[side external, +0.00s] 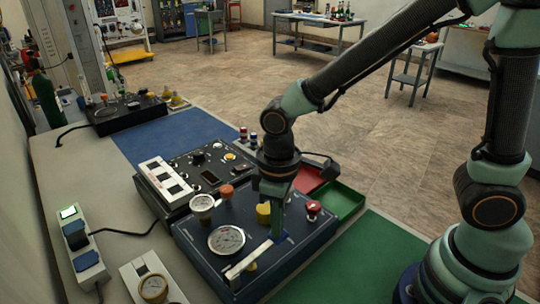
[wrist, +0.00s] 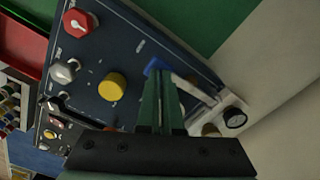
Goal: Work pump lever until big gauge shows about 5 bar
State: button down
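The pump lever (side external: 247,260) is a pale bar with a blue end, lying low and slanted across the front of the dark blue panel (side external: 300,244). It also shows in the wrist view (wrist: 196,90). My gripper (side external: 277,234) points down at the blue end, its green fingers (wrist: 160,78) close together with a thin gap. The fingertips touch or nearly touch the blue end; whether it is between them is hidden. The big gauge (side external: 227,239) is a round white dial on the panel, left of the lever. Its needle is too small to read.
A smaller gauge (side external: 202,203), a yellow knob (side external: 263,212) and a red knob (side external: 313,207) stand on the panel near my gripper. Red (side external: 308,179) and green (side external: 343,199) trays lie behind. A second control box (side external: 196,172) adjoins it. The green mat (side external: 375,260) at right is clear.

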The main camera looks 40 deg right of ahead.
jog(key=shift+f, duration=0.95)
jog(key=shift+r, duration=1.95)
jog(key=shift+f, duration=0.1)
jog(key=shift+f, duration=1.85)
jog(key=shift+r, duration=1.95)
